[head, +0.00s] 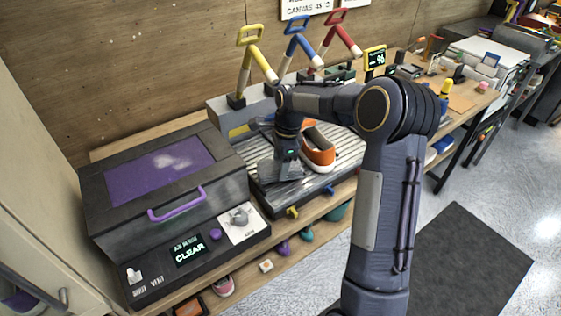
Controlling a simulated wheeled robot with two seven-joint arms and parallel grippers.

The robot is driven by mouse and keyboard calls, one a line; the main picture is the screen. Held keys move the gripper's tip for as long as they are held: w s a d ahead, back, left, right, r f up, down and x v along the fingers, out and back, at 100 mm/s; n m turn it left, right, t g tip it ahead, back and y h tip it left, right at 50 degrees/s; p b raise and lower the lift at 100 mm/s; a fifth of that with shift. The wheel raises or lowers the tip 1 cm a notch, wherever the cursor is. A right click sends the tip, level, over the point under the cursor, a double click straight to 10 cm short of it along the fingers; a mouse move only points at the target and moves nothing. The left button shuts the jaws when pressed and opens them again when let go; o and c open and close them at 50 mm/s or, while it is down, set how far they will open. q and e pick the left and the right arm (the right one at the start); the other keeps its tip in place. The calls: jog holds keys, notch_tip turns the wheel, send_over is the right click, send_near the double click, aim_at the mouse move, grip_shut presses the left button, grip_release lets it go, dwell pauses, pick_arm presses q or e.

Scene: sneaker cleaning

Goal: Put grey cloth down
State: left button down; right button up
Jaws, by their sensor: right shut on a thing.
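My right gripper (281,165) points down over the ribbed metal tray (345,165) on the bench, just left of an orange sneaker with a white sole (319,157). It is shut on what looks like the grey cloth. The cloth is hard to tell apart from the grey fingers, and I cannot tell whether it touches the tray. My left gripper is out of view.
A dark box with a purple window (160,172) and purple handle stands left of the tray, its display reading CLEAR. Yellow, blue and red levers (255,62) rise behind the tray. Shoes sit on a shelf below. Small items crowd the bench to the right.

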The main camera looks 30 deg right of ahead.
jog(key=shift+f+b, duration=0.3)
jog(key=shift+f, duration=0.25)
jog(key=o, duration=1.1)
jog(key=shift+c, duration=0.2)
notch_tip(320, 180, up, 13)
jog(key=d, duration=0.1)
jog(key=shift+s+d, duration=0.3)
jog(key=shift+d, duration=0.05)
